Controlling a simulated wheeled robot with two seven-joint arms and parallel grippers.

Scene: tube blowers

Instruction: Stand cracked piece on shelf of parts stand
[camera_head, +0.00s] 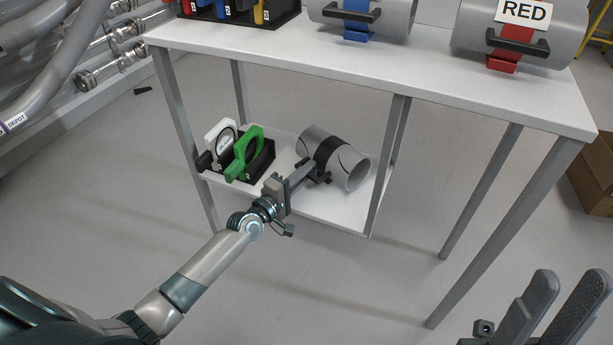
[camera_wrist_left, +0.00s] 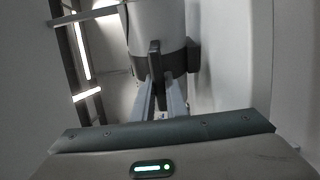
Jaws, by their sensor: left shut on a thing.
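The cracked piece (camera_head: 349,167) is a grey tube section with a black band and a dark crack line. It lies on its side at the lower shelf (camera_head: 337,208) of the parts stand; whether it rests fully on the shelf is hard to tell. My left gripper (camera_head: 318,173) is at the near side of the piece, shut on its black handle. In the left wrist view the fingers (camera_wrist_left: 157,95) close on the dark handle, with the grey tube (camera_wrist_left: 156,28) behind. My right gripper (camera_head: 541,308) is at the lower right, fingers apart and empty.
A black holder (camera_head: 262,163) with a white ring tool (camera_head: 217,137) and a green ring tool (camera_head: 245,156) stands left on the shelf. The table top (camera_head: 400,70) above carries a blue-banded tube (camera_head: 362,15) and a red-labelled tube (camera_head: 515,30). Stand legs flank the shelf.

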